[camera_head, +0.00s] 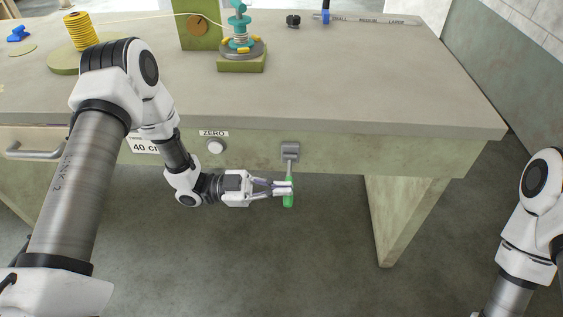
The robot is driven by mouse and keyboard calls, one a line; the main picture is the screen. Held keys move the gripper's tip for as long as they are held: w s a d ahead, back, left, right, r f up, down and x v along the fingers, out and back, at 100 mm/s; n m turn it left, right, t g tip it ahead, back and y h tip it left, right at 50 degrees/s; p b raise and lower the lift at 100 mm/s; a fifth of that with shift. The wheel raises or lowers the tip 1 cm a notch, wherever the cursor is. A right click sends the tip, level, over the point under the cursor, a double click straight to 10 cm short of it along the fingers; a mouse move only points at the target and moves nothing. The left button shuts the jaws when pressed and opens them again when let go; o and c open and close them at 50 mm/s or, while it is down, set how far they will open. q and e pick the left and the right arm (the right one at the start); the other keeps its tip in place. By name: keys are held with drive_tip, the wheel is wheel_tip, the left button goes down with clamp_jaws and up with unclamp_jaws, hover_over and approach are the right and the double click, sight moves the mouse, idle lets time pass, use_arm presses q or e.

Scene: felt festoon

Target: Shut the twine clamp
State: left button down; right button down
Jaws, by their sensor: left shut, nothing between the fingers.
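A grey metal bracket (290,151) is mounted on the front face of the workbench. A lever with a green grip (289,201) hangs straight down from it, below the bench's front panel. No label marks this lever as the twine clamp. My left gripper (285,187) is shut and empty, with its fingertips at the upper part of the green grip, overlapping it in the picture. Whether they touch it I cannot tell. A pale twine (140,18) runs across the back left of the bench to an olive block (200,30). My right gripper is out of view.
A white button (215,147) under a ZERO label and a drawer handle (34,153) are on the bench front. On the bench top (370,85) stand a yellow spool (81,31) and a teal device (240,38). A bench leg (401,215) is right of the lever.

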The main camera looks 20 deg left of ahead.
use_arm(q)
drive_tip(key=shift+w+f+m+g+b, duration=0.2)
drive_tip(key=shift+f+m+b, duration=0.3)
drive_tip(key=shift+f+m, duration=0.25)
drive_tip(key=shift+w+f+m+g+b, duration=0.1)
drive_tip(key=shift+f+m+g+b, duration=0.1)
drive_tip(key=shift+f+m+b, duration=0.4)
drive_tip(key=shift+f, duration=0.15)
